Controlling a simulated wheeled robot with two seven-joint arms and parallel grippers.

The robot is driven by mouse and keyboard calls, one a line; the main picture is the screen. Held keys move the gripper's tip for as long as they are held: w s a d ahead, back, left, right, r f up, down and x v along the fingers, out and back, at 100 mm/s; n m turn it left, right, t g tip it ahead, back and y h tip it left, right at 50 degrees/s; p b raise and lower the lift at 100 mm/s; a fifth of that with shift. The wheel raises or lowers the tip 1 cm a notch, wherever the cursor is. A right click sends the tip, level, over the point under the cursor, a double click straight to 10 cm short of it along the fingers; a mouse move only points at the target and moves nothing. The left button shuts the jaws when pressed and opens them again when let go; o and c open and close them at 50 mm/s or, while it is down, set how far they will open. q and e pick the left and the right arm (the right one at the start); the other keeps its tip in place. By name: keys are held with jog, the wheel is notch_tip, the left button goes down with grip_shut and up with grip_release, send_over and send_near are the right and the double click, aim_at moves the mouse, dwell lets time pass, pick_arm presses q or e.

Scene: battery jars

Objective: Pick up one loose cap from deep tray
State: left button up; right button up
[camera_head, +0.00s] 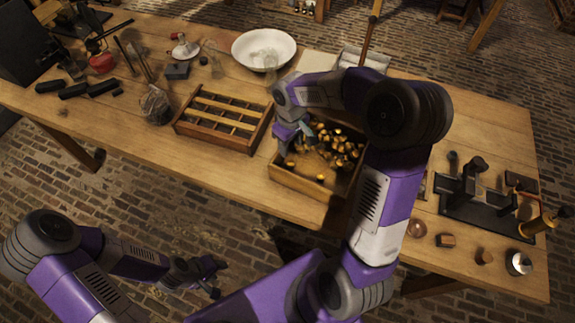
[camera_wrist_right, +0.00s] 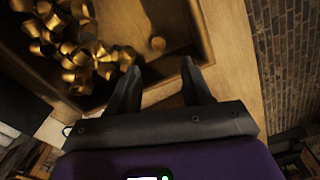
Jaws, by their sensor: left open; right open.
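The deep tray (camera_head: 303,186) is a wooden box on the table, holding several loose brass-coloured caps (camera_head: 340,148). Most caps lie heaped toward its right and back; one cap (camera_head: 291,163) lies apart near the left side. In the right wrist view the heaped caps (camera_wrist_right: 84,52) are at upper left, and a lone cap (camera_wrist_right: 158,44) lies near the tray wall (camera_wrist_right: 204,30). My right gripper (camera_wrist_right: 160,75) is open and empty, its fingertips over the tray's edge area; in the head view it shows at the tray's left (camera_head: 285,137). My left gripper (camera_head: 215,277) is open, low in front of the table.
A slatted wooden rack (camera_head: 222,119) stands just left of the tray. A white bowl (camera_head: 264,48) is behind. A dark press-like fixture (camera_head: 478,190) stands at the right. A glass jar (camera_head: 155,105) is left of the rack. The table front left of the tray is clear.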

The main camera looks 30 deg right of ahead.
aim_at(290, 161)
notch_tip(290, 161, down, 9)
jog(key=b, duration=0.3)
jog(key=shift+f+b, duration=0.2)
jog(key=shift+b, duration=0.15)
pick_arm(q)
notch_tip(290, 161, down, 4)
jog(key=shift+w+f, duration=0.15)
jog(key=shift+f, duration=0.1)
pick_arm(e)
jog(key=shift+c, duration=0.5)
jog(key=shift+r, duration=0.1)
grip_shut()
